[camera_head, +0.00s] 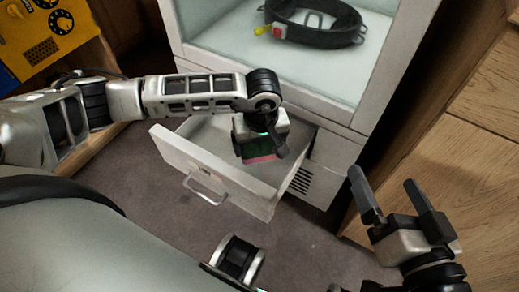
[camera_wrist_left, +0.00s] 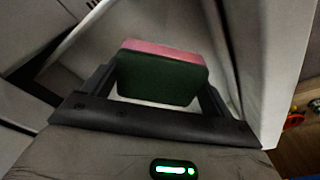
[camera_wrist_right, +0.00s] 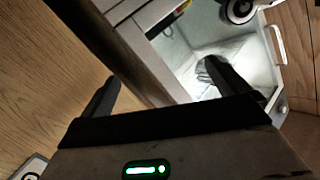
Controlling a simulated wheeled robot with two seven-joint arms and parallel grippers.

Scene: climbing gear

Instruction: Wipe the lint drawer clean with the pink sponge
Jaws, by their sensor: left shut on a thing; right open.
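The lint drawer (camera_head: 180,152) is pulled out of the white cabinet, with a metal handle on its front. My left gripper (camera_head: 262,150) is inside the drawer, pointing down. It is shut on the pink sponge (camera_head: 264,159), which has a dark green side and a pink side. In the left wrist view the sponge (camera_wrist_left: 160,75) sits between the two fingers, green side facing the camera. I cannot tell whether the sponge touches the drawer floor. My right gripper (camera_head: 395,196) is open and empty, to the right of the drawer and apart from it.
The white cabinet (camera_head: 330,150) has an open compartment above the drawer, holding a black belt or harness (camera_head: 318,28). A wooden cabinet (camera_head: 480,150) stands at the right. A yellow and blue device (camera_head: 45,35) is at the upper left. Grey carpet (camera_head: 150,215) lies clear before the drawer.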

